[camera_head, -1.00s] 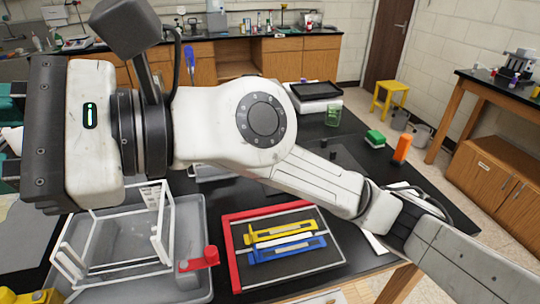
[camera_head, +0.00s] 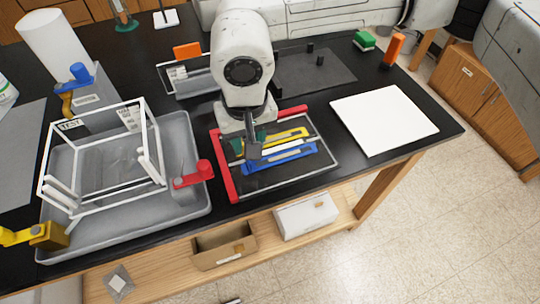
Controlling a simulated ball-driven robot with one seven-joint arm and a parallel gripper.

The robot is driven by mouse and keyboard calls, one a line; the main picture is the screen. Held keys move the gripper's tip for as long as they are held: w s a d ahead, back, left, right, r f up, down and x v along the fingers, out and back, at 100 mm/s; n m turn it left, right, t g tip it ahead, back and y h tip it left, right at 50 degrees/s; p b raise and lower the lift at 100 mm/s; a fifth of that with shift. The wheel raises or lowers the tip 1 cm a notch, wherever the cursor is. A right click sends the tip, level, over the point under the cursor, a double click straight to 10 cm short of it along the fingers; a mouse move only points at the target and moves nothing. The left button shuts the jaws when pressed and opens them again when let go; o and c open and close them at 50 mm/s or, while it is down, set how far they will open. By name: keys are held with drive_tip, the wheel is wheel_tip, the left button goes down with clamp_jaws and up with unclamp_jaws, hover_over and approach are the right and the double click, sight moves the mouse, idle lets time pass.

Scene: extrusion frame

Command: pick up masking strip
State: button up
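A thin white strip (camera_head: 284,145), which looks like the masking strip, lies between a yellow slotted piece (camera_head: 290,134) and a blue slotted piece (camera_head: 292,156). All three are in a dark shallow tray (camera_head: 322,166) with red edging on its left and top. My gripper (camera_head: 252,154) points down over the left part of the tray, at the left ends of the pieces. Its dark and teal fingers cover those ends. I cannot tell whether the fingers touch the strip or how far apart they are.
Left of the tray, a white wire frame (camera_head: 103,200) stands in a grey bin (camera_head: 190,211), with a red clamp (camera_head: 194,174) beside the red edge. A white board (camera_head: 384,120) lies to the right. An orange block (camera_head: 187,50) stands behind. The table's front edge is close.

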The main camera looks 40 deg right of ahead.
drive_tip(key=shift+w+f+p, duration=0.2)
drive_tip(key=shift+f+p, duration=0.65)
drive_tip(key=shift+f, duration=2.5)
clamp_jaws()
